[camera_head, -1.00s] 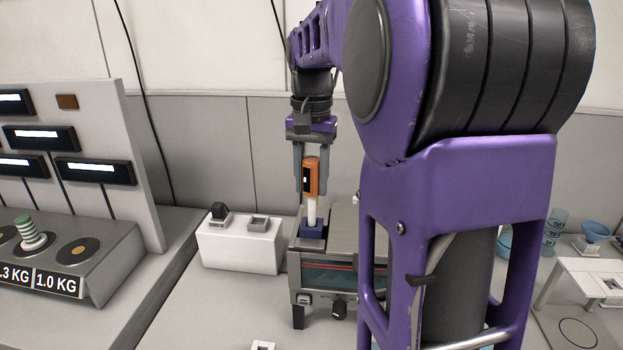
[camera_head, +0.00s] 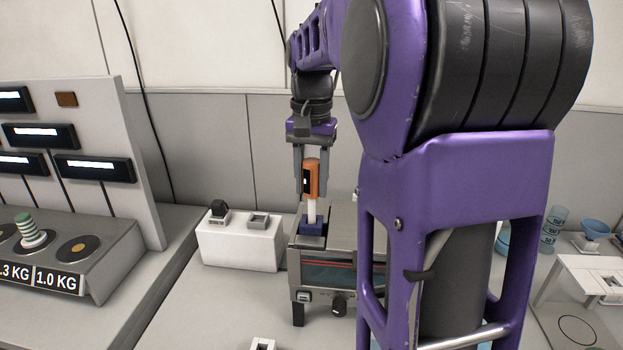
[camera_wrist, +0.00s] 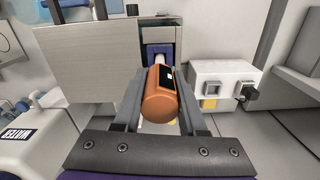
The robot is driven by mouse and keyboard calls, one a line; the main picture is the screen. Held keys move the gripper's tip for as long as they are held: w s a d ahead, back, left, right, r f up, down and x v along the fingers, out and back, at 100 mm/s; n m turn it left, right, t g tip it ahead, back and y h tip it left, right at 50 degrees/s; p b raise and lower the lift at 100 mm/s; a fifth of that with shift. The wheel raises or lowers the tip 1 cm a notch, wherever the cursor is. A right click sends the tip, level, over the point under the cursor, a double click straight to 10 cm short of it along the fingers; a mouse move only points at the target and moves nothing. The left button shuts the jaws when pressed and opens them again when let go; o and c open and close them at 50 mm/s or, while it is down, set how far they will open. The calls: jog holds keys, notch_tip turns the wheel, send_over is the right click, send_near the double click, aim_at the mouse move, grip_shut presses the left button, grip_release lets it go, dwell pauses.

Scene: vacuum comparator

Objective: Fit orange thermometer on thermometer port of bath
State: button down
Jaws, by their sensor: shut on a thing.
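The orange thermometer (camera_head: 311,178) has a dark display and a white stem pointing down. My gripper (camera_head: 311,172) is shut on its orange body and holds it upright. In the wrist view the thermometer (camera_wrist: 162,98) sits between the fingers of my gripper (camera_wrist: 160,95). The blue thermometer port (camera_head: 312,227) is on the top left of the grey bath (camera_head: 325,272). The stem's lower end is at the port; I cannot tell how deep it sits. The port also shows in the wrist view (camera_wrist: 160,50), partly hidden. My arm hides the bath's right side.
A white block with sockets (camera_head: 238,247) stands left of the bath and holds a small dark item (camera_head: 218,209). A weight console (camera_head: 85,250) is farther left. Blue funnel (camera_head: 593,230) and beakers stand at the right. The front bench is mostly clear.

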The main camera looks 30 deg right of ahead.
aim_at(311, 199)
jog(key=shift+f+b, duration=0.5)
jog(key=shift+f, duration=0.6)
jog(key=shift+f, duration=0.15)
jog(key=shift+f+b, duration=0.4)
jog(key=shift+f, duration=0.3)
jog(key=shift+f, duration=0.2)
dwell(0.5)
jog(key=shift+f+b, duration=0.75)
jog(key=shift+f, duration=0.25)
jog(key=shift+c, duration=1.9)
grip_release()
